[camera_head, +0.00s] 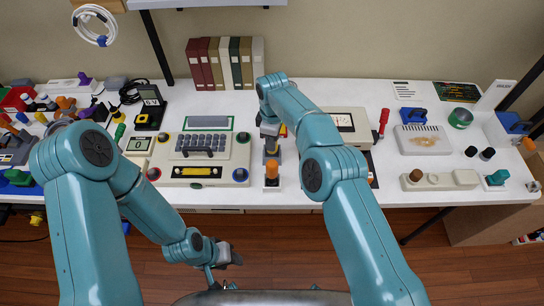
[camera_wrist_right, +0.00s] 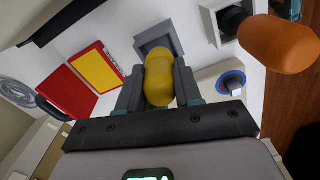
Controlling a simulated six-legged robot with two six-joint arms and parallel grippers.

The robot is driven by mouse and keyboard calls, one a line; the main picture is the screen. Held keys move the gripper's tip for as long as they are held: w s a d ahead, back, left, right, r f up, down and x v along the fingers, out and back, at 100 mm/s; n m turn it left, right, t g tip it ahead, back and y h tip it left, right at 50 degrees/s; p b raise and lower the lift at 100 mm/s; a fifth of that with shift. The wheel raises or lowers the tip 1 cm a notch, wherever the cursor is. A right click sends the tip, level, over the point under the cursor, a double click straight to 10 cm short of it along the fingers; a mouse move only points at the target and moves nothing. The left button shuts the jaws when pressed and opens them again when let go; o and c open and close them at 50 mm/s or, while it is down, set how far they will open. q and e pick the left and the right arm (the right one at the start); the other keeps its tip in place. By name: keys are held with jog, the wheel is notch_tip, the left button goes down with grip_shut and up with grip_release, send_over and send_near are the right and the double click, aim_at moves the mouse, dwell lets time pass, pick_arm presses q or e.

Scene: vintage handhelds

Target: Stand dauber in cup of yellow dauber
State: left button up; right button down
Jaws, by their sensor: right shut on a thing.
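My right gripper (camera_wrist_right: 158,85) is shut on the yellow dauber (camera_wrist_right: 159,80), seen in the right wrist view. The dauber's far end points at a square grey cup (camera_wrist_right: 158,38); whether it is inside the cup or just above it, I cannot tell. In the head view my right gripper (camera_head: 270,130) is over the middle of the table, and the arm hides most of the yellow dauber. An orange dauber (camera_head: 272,170) stands nearer the front edge and also shows in the wrist view (camera_wrist_right: 278,45). My left gripper (camera_head: 226,256) hangs in front of the table, its jaws unclear.
A grey-beige console (camera_head: 203,158) lies left of my right gripper. A meter box (camera_head: 348,127) stands right of it, partly behind my arm. A red and yellow card (camera_wrist_right: 85,80) lies nearby. Several binders (camera_head: 225,63) stand at the back.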

jog(key=shift+f, duration=0.35)
jog(key=shift+f+b, duration=1.35)
jog(key=shift+b, duration=0.1)
jog(key=c, duration=0.7)
grip_release()
jog(key=shift+r, duration=0.15)
